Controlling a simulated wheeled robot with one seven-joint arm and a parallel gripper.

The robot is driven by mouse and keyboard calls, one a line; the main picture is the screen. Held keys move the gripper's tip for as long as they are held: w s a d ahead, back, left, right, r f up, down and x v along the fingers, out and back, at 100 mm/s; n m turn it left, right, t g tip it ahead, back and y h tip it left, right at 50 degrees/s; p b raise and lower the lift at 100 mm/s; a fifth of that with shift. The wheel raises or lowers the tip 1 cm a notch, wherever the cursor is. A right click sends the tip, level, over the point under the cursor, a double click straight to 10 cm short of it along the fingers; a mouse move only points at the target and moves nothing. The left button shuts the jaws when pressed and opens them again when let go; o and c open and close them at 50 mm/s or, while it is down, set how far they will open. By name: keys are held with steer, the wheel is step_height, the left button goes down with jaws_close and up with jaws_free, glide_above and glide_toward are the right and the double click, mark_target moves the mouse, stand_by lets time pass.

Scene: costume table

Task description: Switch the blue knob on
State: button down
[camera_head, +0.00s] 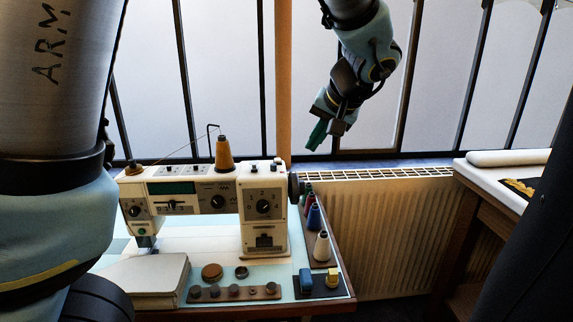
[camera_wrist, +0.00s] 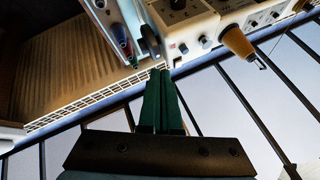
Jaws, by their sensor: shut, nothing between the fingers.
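The blue knob (camera_head: 306,278) is small and blocky. It stands on a dark plate at the front right of the sewing table, left of a yellow knob (camera_head: 332,276). I cannot tell which way it is set. My gripper (camera_head: 317,136) has green fingers and is high above and behind the table, well apart from the knob. In the wrist view its fingers (camera_wrist: 161,74) are together and empty, in front of the radiator's top edge. I cannot make out the blue knob in the wrist view.
A white sewing machine (camera_head: 263,207) with an orange thread cone (camera_head: 224,153) stands on the table. Several thread spools, one blue (camera_head: 314,217), line its right side. A radiator (camera_head: 395,235) is behind. A second table (camera_head: 480,178) stands right.

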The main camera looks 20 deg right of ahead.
mark_target(274, 168)
stand_by(0.3)
steer(key=p+x, duration=0.1)
steer(key=x, duration=0.2)
steer(key=a+p+x, duration=0.1)
steer(key=p+x, duration=0.1)
steer(key=x, duration=0.2)
steer(key=w+r+p+x, duration=0.1)
steer(key=x, duration=0.3)
steer(key=shift+a+p, duration=0.3)
steer(key=shift+w+a+f, duration=0.15)
steer(key=shift+w+a, duration=0.4)
steer(key=shift+a+f, duration=0.1)
steer(key=shift+w+a+f+b, duration=0.1)
steer(key=shift+w+a+b, duration=0.05)
steer(key=shift+a+b, duration=0.15)
steer(key=shift+w+a+b, duration=0.15)
steer(key=shift+a+b, duration=0.3)
steer(key=shift+b, duration=0.2)
steer(key=shift+r, duration=0.2)
